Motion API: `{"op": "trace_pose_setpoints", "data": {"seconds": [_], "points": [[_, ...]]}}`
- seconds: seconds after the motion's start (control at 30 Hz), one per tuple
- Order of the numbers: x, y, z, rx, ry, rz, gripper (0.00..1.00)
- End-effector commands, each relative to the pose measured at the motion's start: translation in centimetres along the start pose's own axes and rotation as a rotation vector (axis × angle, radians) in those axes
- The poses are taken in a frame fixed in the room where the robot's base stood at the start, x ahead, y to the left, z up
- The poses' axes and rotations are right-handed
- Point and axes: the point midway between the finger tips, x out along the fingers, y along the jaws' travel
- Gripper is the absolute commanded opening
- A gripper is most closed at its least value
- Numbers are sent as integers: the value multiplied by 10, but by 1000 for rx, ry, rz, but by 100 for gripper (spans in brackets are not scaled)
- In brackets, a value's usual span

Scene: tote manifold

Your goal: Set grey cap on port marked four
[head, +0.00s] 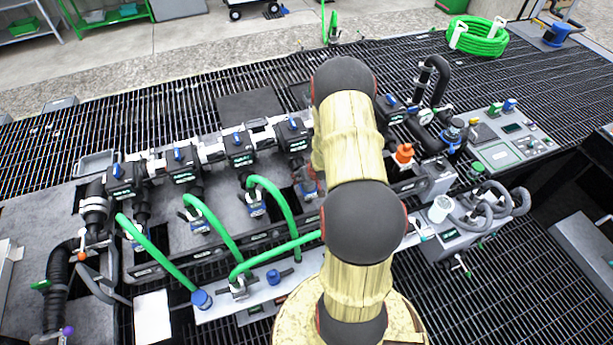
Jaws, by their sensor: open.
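A pale grey, cap-like cylinder (440,208) stands upright right of my arm, by a grey box with hoses. I cannot tell for sure that it is the grey cap. A light port strip (255,299) runs along the front of the manifold, partly hidden by my arm. It bears a blue cap (201,299) at its left end, a hose fitting (239,289) and another blue piece (273,277). No port number is readable, so I cannot tell which port is four. My gripper does not show; my arm rises through the middle of the view.
Green hoses (210,224) arch from black valve blocks (240,149) to the strip. An orange cap (404,153) and a blue-topped fitting (452,131) stand right of my arm. A control panel (513,140) is at the right. A coiled green hose (479,37) lies behind. Open grating (450,310) is at front right.

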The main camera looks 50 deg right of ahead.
Motion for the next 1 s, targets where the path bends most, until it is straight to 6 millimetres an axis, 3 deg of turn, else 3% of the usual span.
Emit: {"op": "trace_pose_setpoints", "data": {"seconds": [0.27,0.7,1.0], "points": [[-25,0,-1,0,2,1,61],[-106,0,-1,0,2,1,61],[-120,0,0,0,0,0,61]]}}
